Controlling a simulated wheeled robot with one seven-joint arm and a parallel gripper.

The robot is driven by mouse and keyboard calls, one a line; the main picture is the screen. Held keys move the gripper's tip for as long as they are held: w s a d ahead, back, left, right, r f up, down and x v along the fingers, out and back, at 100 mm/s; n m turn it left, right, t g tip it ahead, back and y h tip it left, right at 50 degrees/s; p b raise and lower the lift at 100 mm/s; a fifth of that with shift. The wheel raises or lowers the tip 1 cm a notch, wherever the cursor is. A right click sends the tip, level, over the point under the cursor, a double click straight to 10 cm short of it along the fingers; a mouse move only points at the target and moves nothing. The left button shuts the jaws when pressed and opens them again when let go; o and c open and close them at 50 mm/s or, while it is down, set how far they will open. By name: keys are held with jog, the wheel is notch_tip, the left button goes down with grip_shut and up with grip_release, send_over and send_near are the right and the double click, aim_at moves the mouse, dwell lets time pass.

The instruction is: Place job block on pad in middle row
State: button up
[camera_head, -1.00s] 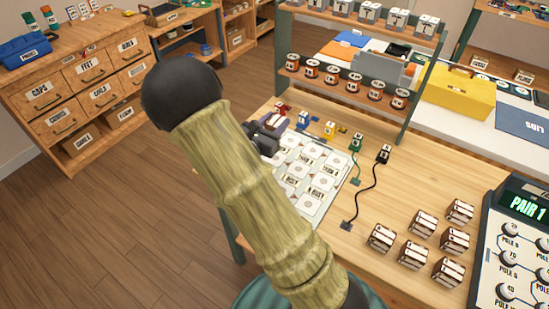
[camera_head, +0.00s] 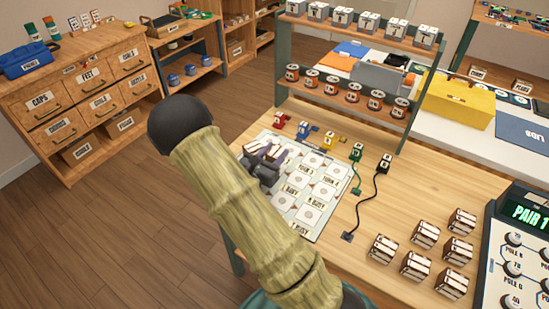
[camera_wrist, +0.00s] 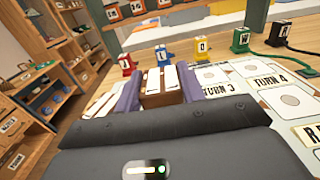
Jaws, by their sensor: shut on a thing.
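The job block (camera_wrist: 165,85), brown with a white-striped top, sits between the purple fingers of my gripper (camera_wrist: 157,92) in the wrist view. In the head view my gripper (camera_head: 264,160) is over the left side of the pad sheet, partly hidden by my arm. The pale sheet (camera_head: 328,222) carries rows of white pads with grey discs. Labels TURN 3 and TURN 4 (camera_wrist: 268,80) read in the wrist view. I cannot tell whether the block touches a pad; its underside is hidden.
Red (camera_head: 279,121), blue (camera_head: 302,128), yellow, green (camera_head: 357,152) and black (camera_head: 385,162) plugs stand behind and beside the sheet. Several brown blocks (camera_head: 415,265) stand at right, near the dial panel (camera_head: 520,250). A two-tier rack (camera_head: 345,95) rises behind.

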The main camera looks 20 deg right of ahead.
jog(key=shift+f, duration=1)
jog(key=shift+f, duration=0.2)
jog(key=o, duration=1)
jog(key=shift+r, duration=0.1)
jog(key=shift+a+r, duration=0.1)
jog(key=v, duration=1.2)
jog(key=shift+b, duration=0.35)
